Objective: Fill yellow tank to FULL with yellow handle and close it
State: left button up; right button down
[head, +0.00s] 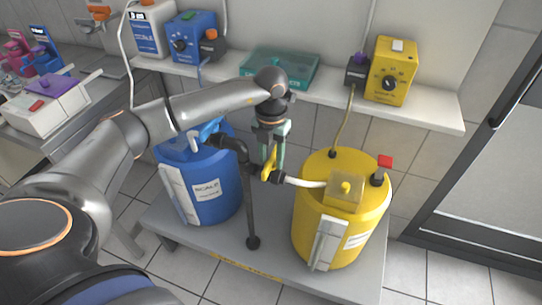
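The yellow tank (376,217) stands upright on the right of a low grey platform. It has a pale vertical level strip (327,243) on its front; the fill level and marks are too small to read. My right gripper is out of view.
A blue tank (215,178) with a blue handle (208,131) stands left of the dark upright pipe (252,212). A shelf (437,110) above holds a yellow control box (391,70), a blue one (194,37) and a teal case (279,68). Tiled floor lies right of the platform (371,276).

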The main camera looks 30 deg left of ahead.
aim_at(271, 158)
pick_arm(q)
notch_tip(271, 158, up, 12)
jog(key=shift+r, duration=0.25)
dwell(0.5)
dwell(0.3)
